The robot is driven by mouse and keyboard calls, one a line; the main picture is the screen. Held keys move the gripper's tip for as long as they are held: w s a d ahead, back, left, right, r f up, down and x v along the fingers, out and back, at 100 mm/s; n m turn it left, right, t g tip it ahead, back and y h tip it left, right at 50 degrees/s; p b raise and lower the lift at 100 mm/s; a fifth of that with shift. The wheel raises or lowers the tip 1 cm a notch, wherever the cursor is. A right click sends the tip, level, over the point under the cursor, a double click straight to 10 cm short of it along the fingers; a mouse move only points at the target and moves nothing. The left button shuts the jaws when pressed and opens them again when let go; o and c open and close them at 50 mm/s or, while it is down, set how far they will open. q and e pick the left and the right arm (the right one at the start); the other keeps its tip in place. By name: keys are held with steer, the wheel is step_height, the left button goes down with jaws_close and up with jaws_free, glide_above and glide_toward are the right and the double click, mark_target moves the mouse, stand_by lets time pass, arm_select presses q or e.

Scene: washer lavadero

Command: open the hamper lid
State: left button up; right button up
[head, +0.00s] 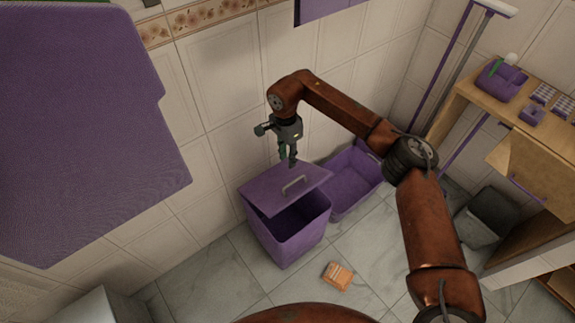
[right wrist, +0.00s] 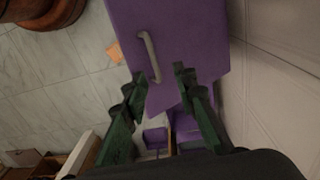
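The purple hamper (head: 284,240) stands on the tiled floor against the wall. Its purple lid (head: 262,196) is partly raised and tilted, and the dark inside shows below the lid's front edge. A grey bar handle (head: 294,185) is on top of the lid. My right gripper (head: 289,160) is just above the lid's far edge, behind the handle. In the right wrist view, the lid (right wrist: 195,35) and handle (right wrist: 149,57) lie beyond my right gripper (right wrist: 159,74), whose green fingers are apart with nothing held. I cannot tell whether a finger touches the lid. My left gripper is not in view.
A purple basket (head: 352,185) stands right beside the hamper. An orange packet (head: 338,275) lies on the floor in front. A wooden shelf unit (head: 535,150) and a grey bin (head: 482,218) are at right. A large purple cloth-like panel (head: 80,130) fills the upper left.

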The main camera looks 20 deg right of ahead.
steer(key=shift+r, duration=0.45)
steer(key=shift+c, duration=0.3)
